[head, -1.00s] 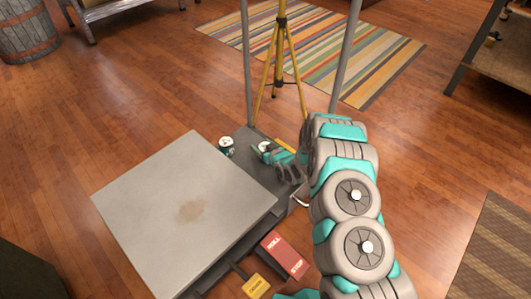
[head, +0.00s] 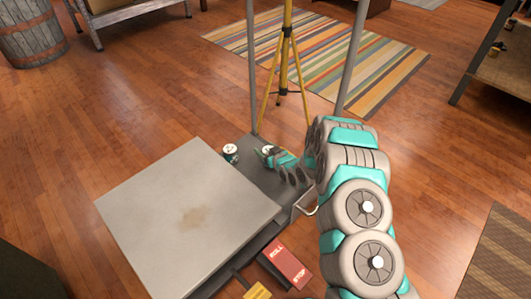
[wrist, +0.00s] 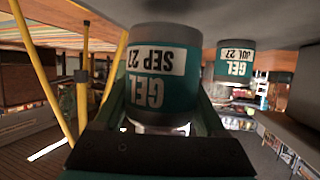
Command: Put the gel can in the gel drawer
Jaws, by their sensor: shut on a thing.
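A gel can (wrist: 165,75) labelled "SEP 27", with a grey, white and teal body, fills the middle of the wrist view. My gripper (wrist: 160,120) is shut on it. In the head view, my gripper (head: 273,157) and the held can's pale top (head: 267,150) are over the dark shelf behind the grey slab. A second gel can (wrist: 236,62), labelled "JUL 27", stands apart from it; it also shows in the head view (head: 231,152). I cannot make out which part is the gel drawer; a silver handle (head: 308,205) shows beside my arm.
The grey slab (head: 190,215) takes up the left front. A red "ROLL STOP" pedal (head: 287,262) and a yellow tag (head: 257,290) are in front. Two grey posts (head: 252,70) and a yellow tripod (head: 286,60) rise behind the shelf.

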